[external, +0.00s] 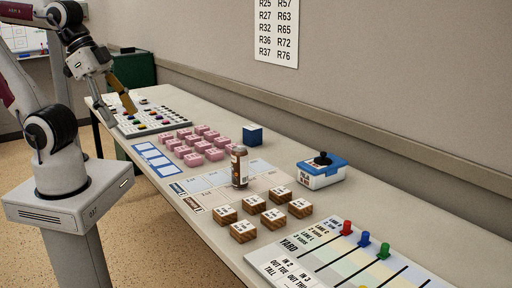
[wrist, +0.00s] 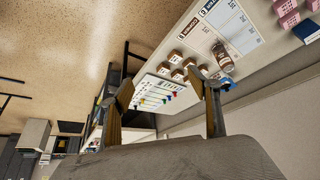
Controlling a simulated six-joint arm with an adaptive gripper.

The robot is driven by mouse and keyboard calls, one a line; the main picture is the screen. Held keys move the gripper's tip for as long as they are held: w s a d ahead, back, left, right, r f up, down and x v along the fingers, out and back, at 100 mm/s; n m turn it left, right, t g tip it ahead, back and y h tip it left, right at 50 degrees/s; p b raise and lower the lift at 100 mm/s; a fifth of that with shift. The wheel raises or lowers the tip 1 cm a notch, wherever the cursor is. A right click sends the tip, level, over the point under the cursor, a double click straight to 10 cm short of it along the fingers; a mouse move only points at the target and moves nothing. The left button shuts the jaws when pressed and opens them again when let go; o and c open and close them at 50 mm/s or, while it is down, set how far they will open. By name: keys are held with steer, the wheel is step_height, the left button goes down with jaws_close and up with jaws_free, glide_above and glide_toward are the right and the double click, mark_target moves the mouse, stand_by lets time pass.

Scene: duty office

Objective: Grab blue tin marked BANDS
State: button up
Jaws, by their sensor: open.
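A dark blue box-shaped tin (external: 253,135) stands on the table against the wall side, behind the pink blocks. Its marking is too small to read. In the wrist view a dark blue shape (wrist: 307,28) at the right edge appears to be the same tin, partly cut off. My gripper (external: 119,108) is open and empty over the far left end of the table, well apart from the tin. Its two spread fingers (wrist: 166,87) show in the wrist view.
Several pink blocks (external: 195,143) lie in front of the tin. A brown bottle (external: 239,167), several wooden blocks (external: 243,231) and a blue-and-white box with a black knob (external: 322,171) stand nearer. A board with coloured pegs (external: 340,250) lies at front right. The wall runs close behind.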

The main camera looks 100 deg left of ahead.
mark_target(250, 128)
steer(key=w+a+f+n+t+y, duration=0.2)
steer(key=w+a+n+y, duration=0.2)
steer(key=w+a, duration=1.55)
steer(key=w+a+f+n+t+y, duration=0.1)
steer(key=w+a+f, duration=0.15)
steer(key=a, duration=0.55)
steer(key=w+a+f+n+y, duration=0.1)
steer(key=w+a+f, duration=0.1)
steer(key=a+f, duration=0.35)
steer(key=s+a+f+n+y, duration=0.1)
steer(key=s+a+f, duration=0.1)
steer(key=a+f, duration=0.2)
steer(key=s+a+f+n+y, duration=0.1)
steer(key=s+a+f, duration=0.1)
steer(key=a, duration=0.9)
steer(key=s+a+f+n+y, duration=0.1)
steer(key=s+a+f+y, duration=0.1)
steer(key=a+f, duration=0.3)
steer(key=shift+s+a+f+n, duration=0.15)
steer(key=shift+s+a+n, duration=0.1)
steer(key=shift+a, duration=0.4)
steer(key=shift+s+a+f+n, duration=0.15)
steer(key=shift+s+a, duration=0.1)
steer(key=shift+a, duration=0.35)
steer(key=shift+x, duration=1.3)
steer(key=shift+a, duration=0.1)
